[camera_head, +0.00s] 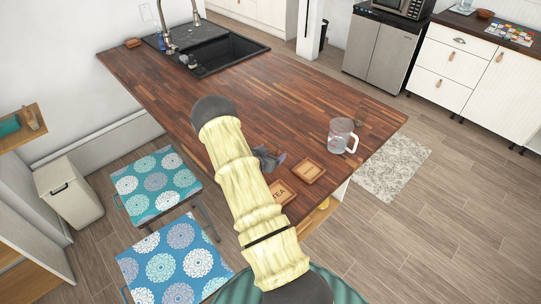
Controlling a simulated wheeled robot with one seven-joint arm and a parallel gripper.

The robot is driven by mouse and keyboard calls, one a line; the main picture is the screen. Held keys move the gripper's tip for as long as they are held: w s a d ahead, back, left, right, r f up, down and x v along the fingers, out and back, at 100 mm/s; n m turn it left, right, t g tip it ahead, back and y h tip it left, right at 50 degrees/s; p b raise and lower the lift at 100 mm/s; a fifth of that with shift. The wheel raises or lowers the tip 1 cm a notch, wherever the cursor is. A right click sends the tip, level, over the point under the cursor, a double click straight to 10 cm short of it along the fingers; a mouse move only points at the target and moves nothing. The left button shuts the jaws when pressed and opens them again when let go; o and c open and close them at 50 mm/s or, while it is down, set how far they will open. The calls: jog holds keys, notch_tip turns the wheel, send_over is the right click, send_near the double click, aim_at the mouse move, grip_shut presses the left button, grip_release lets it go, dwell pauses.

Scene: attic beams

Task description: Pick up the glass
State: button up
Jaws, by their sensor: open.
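A clear glass (340,139) with a pale handle on its right side stands upright on the wooden countertop (290,118), near its right end. My arm, in a pale yellow sleeve, reaches up over the counter from the bottom of the view. Small grey parts that look like my gripper (267,158) show just right of the sleeve, left of the glass and apart from it. My gripper is open, with nothing seen in it. The arm partly hides it, so its fingers are hard to make out.
Two wooden coaster-like pieces, one lettered (282,192) and one plain (309,171), lie between my arm and the glass. A black sink (225,53) is at the far end. Patterned stools (156,183) stand at left.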

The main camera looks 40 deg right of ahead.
dwell(0.4)
jog(key=c, duration=1.1)
jog(key=shift+r, duration=0.1)
jog(key=shift+c, duration=0.2)
notch_tip(320, 180, up, 10)
jog(key=b, duration=0.3)
